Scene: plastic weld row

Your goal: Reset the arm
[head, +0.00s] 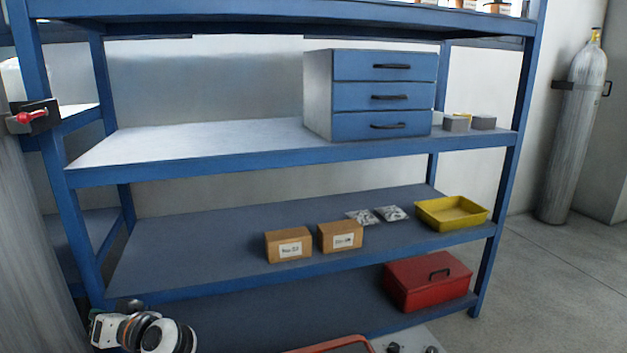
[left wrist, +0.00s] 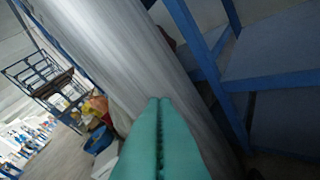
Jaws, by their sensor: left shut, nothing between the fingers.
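My left gripper (left wrist: 159,102) shows in the left wrist view as two long teal fingers. They lie side by side with their tips together, shut and empty, in front of a pale grey ribbed surface (left wrist: 120,45). In the head view, a white and black part of my left arm shows at the bottom left, low in front of the blue shelf rack (head: 200,172). The fingers cannot be made out there. My right gripper is in neither view.
A grey gas cylinder (head: 573,135) stands at the right. The floor (head: 560,290) at the lower right is clear.

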